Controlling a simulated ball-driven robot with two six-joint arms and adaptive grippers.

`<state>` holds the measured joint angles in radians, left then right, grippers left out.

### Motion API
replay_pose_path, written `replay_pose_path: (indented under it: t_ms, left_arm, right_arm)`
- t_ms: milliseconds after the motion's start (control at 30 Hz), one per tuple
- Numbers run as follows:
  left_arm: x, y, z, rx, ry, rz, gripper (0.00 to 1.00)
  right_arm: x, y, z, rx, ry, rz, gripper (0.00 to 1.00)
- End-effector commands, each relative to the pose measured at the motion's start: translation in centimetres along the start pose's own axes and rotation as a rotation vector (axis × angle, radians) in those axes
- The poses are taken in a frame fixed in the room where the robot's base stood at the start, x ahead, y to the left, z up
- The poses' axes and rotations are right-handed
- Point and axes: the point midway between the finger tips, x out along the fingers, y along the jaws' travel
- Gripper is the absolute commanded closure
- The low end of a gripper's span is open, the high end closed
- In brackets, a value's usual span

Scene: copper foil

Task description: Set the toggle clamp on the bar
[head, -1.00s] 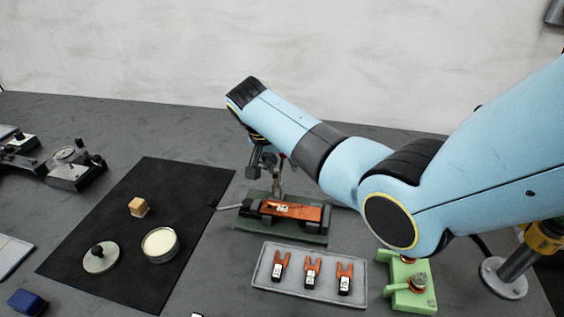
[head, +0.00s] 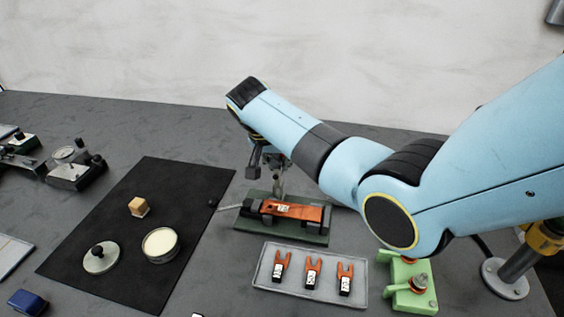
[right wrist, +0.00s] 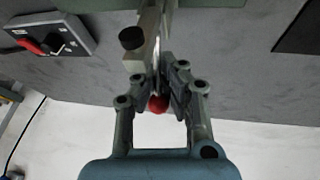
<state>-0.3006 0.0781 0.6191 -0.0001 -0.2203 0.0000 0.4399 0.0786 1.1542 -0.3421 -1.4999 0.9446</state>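The toggle clamp (head: 279,184) stands at the back of a dark green fixture base (head: 315,239). An orange bar (head: 305,212) with a white label lies across the fixture's dark supports. My right gripper (head: 267,162) points down at the clamp's upper end. In the right wrist view its fingers (right wrist: 162,82) lie either side of the clamp's metal lever (right wrist: 154,25), close to its red knob (right wrist: 157,104). Whether they grip it is unclear. A dark-tipped rod (head: 213,203) sticks out left of the fixture. My left gripper is out of view.
A pale tray (head: 328,293) with several orange forked pieces lies in front of the fixture. A green block fixture (head: 408,290) stands to its right.

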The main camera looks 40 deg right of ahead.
Motion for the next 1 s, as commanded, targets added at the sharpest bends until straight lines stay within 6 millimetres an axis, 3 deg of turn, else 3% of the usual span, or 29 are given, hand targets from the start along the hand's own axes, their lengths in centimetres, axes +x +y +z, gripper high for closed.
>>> replay_pose_path:
  t_ms: [267, 567, 1000]
  left_arm:
    - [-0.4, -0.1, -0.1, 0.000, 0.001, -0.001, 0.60]
    - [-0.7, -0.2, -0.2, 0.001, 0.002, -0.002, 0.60]
    - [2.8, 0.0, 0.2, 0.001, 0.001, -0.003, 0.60]
  right_arm:
    - [-0.2, 0.3, 0.0, 0.011, 0.045, 0.004, 1.00]
    - [-1.0, 0.4, 0.4, 0.049, 0.233, -0.003, 1.00]
    - [-1.9, 0.6, 1.2, 0.108, 0.520, -0.015, 1.00]
